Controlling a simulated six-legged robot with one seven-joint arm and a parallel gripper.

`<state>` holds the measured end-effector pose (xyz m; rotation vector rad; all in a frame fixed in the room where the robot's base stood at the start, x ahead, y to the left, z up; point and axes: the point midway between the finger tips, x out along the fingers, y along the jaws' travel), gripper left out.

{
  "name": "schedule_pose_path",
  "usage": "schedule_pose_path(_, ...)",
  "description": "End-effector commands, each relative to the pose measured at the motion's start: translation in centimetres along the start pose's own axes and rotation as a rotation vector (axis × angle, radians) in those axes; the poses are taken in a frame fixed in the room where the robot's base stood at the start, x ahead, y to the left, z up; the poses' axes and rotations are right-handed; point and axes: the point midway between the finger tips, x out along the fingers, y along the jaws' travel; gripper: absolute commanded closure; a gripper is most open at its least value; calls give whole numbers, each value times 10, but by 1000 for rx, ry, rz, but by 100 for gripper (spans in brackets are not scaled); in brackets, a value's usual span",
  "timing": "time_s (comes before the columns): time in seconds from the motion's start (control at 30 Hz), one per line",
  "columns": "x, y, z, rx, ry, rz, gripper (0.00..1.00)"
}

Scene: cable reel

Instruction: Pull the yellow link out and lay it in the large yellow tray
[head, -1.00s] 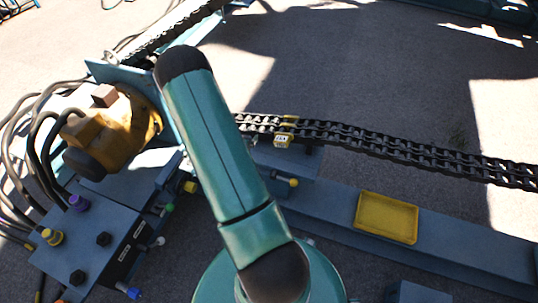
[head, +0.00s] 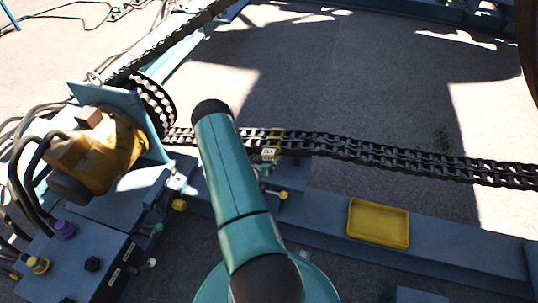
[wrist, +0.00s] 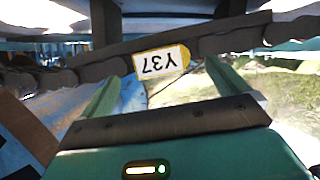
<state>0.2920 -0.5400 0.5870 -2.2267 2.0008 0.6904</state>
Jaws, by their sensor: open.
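The yellow link (head: 270,153) sits in the dark chain just right of my arm in the head view. In the wrist view its yellow edge (wrist: 186,56) shows around a white tag, which reads Y37 upside down. My gripper (wrist: 163,74) is open, with its two green fingers pointing at the link, one to each side of the tag. I cannot tell how far the fingertips are from it. The large yellow tray (head: 378,241) lies empty on the blue-grey beam, right of the link.
The chain (head: 400,160) runs across to the right edge and around a sprocket (head: 154,103) at the left. A yellow motor (head: 100,150) with black hoses stands at the left. A yellow-tipped knob (head: 283,195) sticks out below the link. The beam (head: 460,245) is bare right of the tray.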

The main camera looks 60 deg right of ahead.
Motion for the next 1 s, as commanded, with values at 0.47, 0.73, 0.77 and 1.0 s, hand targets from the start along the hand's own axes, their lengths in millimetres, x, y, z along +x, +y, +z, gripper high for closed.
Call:
schedule_pose_path(0.47, 51, -1, 0, 0, 0, -1, 0)
schedule_pose_path(0.73, 51, -1, 0, 0, 0, -1, 12)
schedule_pose_path(0.77, 51, -1, 0, 0, 0, -1, 18)
schedule_pose_path(1.0, 51, -1, 0, 0, 0, -1, 52)
